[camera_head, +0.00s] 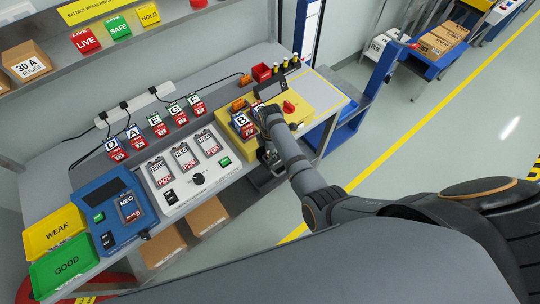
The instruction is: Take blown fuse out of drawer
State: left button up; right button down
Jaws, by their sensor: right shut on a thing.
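My right gripper (268,157) is at the front of the yellow unit (318,98), low beside its front edge. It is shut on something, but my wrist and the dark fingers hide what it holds. I cannot make out the blown fuse or the drawer's inside; the drawer area lies behind my right arm. A battery pack marked B (241,121) sits in the yellow unit, just left of my wrist. My left gripper is not in view.
A white charger (198,178) with several packs and a blue tester (112,217) stand to the left on the grey bench. A yellow WEAK tray (55,230) and a green GOOD tray (65,265) lie at its left end.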

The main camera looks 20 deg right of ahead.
jog(key=shift+r, duration=0.3)
notch_tip(320, 180, up, 2)
jog(key=shift+w+r, duration=0.1)
jog(key=shift+r, duration=0.05)
jog(key=s+r, duration=0.1)
jog(key=r, duration=0.1)
jog(key=s+d+r, duration=0.1)
jog(key=s, duration=0.1)
jog(key=s+r, duration=0.1)
jog(key=r, duration=0.1)
jog(key=shift+s+d+r, duration=0.3)
jog(key=s+d+r, duration=0.3)
jog(key=s+r, duration=0.1)
jog(key=s, duration=0.5)
jog(key=shift+r+b, duration=0.3)
jog(key=shift+b, duration=0.15)
